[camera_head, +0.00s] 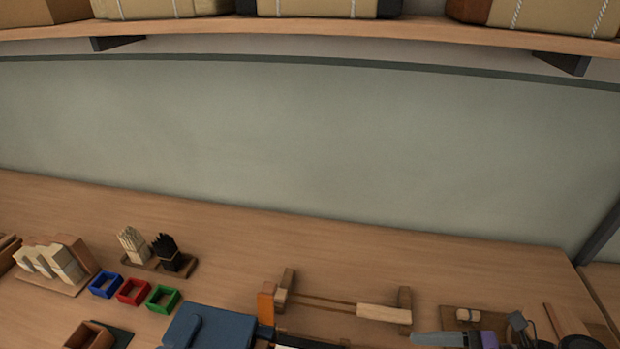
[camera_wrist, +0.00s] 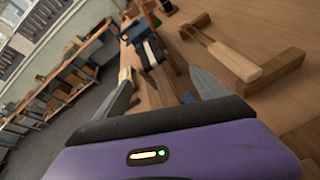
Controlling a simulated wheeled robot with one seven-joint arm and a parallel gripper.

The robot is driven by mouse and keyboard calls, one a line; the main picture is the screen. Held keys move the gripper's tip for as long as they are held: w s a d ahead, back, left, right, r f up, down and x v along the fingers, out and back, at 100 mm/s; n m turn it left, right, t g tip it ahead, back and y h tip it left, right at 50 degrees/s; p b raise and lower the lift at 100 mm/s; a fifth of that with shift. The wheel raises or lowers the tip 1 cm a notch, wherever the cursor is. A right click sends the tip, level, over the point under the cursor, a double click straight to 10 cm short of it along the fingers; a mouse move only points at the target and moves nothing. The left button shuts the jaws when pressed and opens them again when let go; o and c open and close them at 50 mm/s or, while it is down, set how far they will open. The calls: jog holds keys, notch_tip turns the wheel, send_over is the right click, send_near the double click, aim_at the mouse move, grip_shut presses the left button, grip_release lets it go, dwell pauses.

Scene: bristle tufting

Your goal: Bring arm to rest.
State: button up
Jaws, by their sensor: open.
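My gripper (camera_wrist: 160,76) shows in the wrist view with its two grey fingers spread apart behind its purple body. I see nothing held between the fingers; bench items show beyond them. In the head view, only a grey and purple part of my arm shows at the bottom right edge, over the bench (camera_head: 330,245). The rest of my arm is cut off by the frame.
A wooden frame with a pale bar (camera_head: 384,313) stands left of my arm. A shelf (camera_head: 300,27) runs above; the back bench is clear.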

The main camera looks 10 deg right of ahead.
jog(key=m, duration=0.1)
jog(key=a+m, duration=0.1)
jog(key=s+a+m, duration=0.1)
jog(key=shift+r+m+t, duration=0.3)
jog(key=shift+r, duration=0.1)
jog(key=s+a+r+n+t+h, duration=0.2)
jog(key=s+n+h, duration=0.4)
jog(key=n, duration=0.9)
jog(key=s+a+r+n+t+h, duration=0.2)
jog(key=s+r+n+t+h, duration=0.2)
jog(key=s+n, duration=0.9)
jog(key=shift+s+a+r+n+t+h, duration=0.15)
jog(key=shift+s+r+n+t+h, duration=0.15)
jog(key=shift+n+t+h, duration=0.9)
